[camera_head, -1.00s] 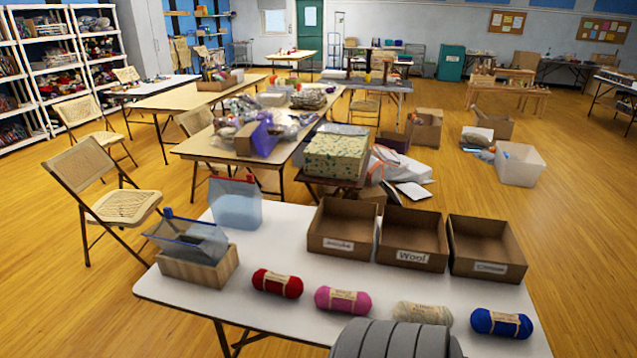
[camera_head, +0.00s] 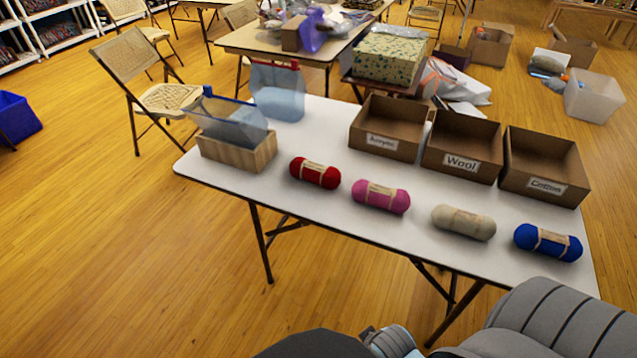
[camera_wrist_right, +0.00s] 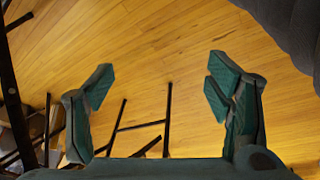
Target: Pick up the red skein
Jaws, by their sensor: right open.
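The red skein (camera_head: 315,173) lies on the white table (camera_head: 325,213) near its front edge, with a pale paper band around its middle. It is the leftmost in a row of skeins, between the wooden box and the pink skein (camera_head: 381,196). In the right wrist view my right gripper (camera_wrist_right: 157,85) is open and empty, with its green-padded fingers spread above the wood floor and dark table legs. No skein shows in that view. In the head view only parts of my own arm show at the lower right, and my left gripper is not in view.
A cream skein (camera_head: 463,222) and a blue skein (camera_head: 548,243) continue the row rightward. Behind stand three cardboard boxes, labelled acrylic (camera_head: 384,143), Wool (camera_head: 461,161) and Cotton (camera_head: 544,186). A wooden box (camera_head: 237,152) holding a clear bag is at the left. Open floor lies in front.

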